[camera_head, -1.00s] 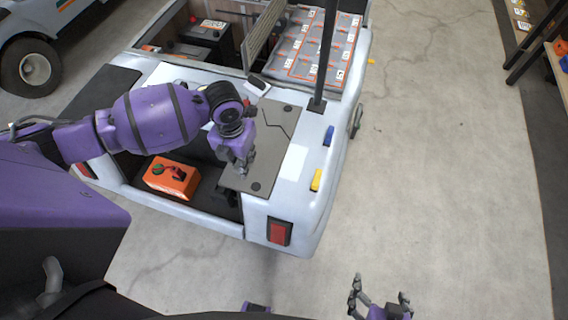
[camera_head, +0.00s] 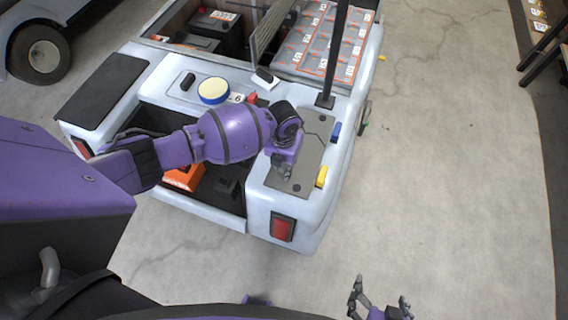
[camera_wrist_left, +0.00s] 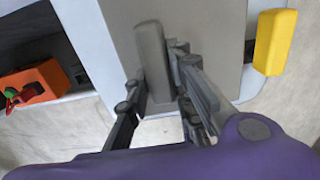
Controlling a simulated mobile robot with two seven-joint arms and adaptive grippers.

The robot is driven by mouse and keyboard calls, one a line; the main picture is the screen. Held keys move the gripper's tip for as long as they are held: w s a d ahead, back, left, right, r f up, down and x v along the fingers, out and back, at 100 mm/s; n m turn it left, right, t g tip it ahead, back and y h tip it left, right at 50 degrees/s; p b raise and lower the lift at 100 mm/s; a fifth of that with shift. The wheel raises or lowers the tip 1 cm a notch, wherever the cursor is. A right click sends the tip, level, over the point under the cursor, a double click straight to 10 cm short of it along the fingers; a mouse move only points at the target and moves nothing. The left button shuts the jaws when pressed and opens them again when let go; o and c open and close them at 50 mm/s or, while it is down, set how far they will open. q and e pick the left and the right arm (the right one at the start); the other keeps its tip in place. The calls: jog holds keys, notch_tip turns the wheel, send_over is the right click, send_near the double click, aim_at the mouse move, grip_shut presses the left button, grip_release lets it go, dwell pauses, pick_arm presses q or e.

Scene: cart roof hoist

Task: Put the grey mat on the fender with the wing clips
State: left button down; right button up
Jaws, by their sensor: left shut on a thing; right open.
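The grey mat (camera_head: 313,158) lies over the cart's rear right fender, beside the blue wing clip (camera_head: 335,132) and the yellow wing clip (camera_head: 321,177). My left gripper (camera_head: 282,172) is at the mat's left part. In the left wrist view its fingers (camera_wrist_left: 160,95) are shut on the raised grey grip of the mat (camera_wrist_left: 215,35), with the yellow clip (camera_wrist_left: 275,42) just right of the mat's edge. I cannot tell whether the mat rests flat or hovers slightly. My right gripper (camera_head: 380,298) is open and empty over the floor at the bottom.
An orange box (camera_head: 184,179) sits in the open rear bay, partly behind my left arm. A round yellow-topped tin (camera_head: 213,90) and a red item (camera_head: 252,97) are on the rear deck. A black post (camera_head: 331,60) rises just beyond the mat.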

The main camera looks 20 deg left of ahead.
pick_arm(q)
jog(key=shift+w+r, duration=0.1)
jog(key=shift+f, duration=0.2)
jog(key=c, duration=1.5)
grip_release()
jog(key=shift+c, duration=0.2)
jog(key=shift+r, duration=0.1)
